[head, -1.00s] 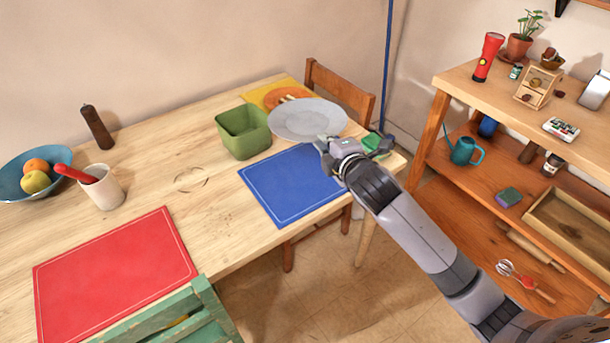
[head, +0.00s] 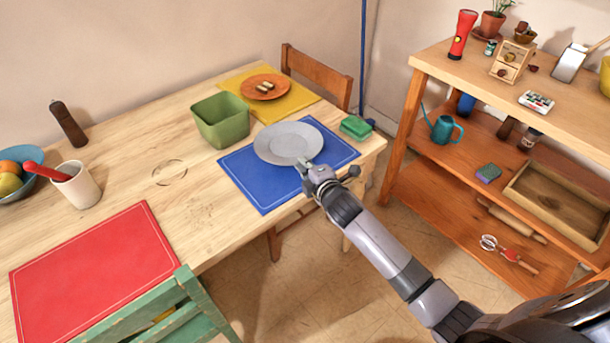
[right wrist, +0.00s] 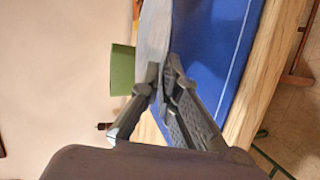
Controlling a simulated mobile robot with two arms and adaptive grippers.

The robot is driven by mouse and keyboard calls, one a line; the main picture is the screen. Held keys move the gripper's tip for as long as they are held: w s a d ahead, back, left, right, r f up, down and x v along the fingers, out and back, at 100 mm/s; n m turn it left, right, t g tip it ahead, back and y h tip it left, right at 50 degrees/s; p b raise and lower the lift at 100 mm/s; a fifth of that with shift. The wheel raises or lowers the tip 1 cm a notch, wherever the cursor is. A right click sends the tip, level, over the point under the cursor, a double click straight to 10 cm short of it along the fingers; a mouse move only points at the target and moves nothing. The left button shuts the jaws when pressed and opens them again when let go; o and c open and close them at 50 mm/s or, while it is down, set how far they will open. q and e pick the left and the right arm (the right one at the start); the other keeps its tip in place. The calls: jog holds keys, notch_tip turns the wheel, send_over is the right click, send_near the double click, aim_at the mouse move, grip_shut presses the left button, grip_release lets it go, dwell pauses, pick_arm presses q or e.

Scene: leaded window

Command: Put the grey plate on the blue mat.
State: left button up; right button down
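The grey plate (head: 286,141) is over the far part of the blue mat (head: 265,191), roughly level; I cannot tell whether it touches the mat. My right gripper (head: 308,166) is at the plate's near right rim. In the right wrist view, the gripper's fingers (right wrist: 162,78) are closed on either side of the rim of the plate (right wrist: 155,35), with the blue mat (right wrist: 212,45) close beside it. My left gripper is not in view.
A green bowl (head: 220,120) stands just left of the mat. A green sponge (head: 356,127) lies at its right. A yellow mat (head: 301,99) bears an orange plate (head: 265,87). A red mat (head: 95,265) lies at front left, with a green chair (head: 180,310) before it.

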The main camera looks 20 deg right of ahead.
notch_tip(320, 180, down, 4)
jog(key=shift+r, duration=0.1)
jog(key=c, duration=2.2)
grip_release()
jog(key=shift+s, duration=0.1)
jog(key=shift+c, duration=0.2)
jog(key=shift+o, duration=0.8)
jog(key=v, duration=1.2)
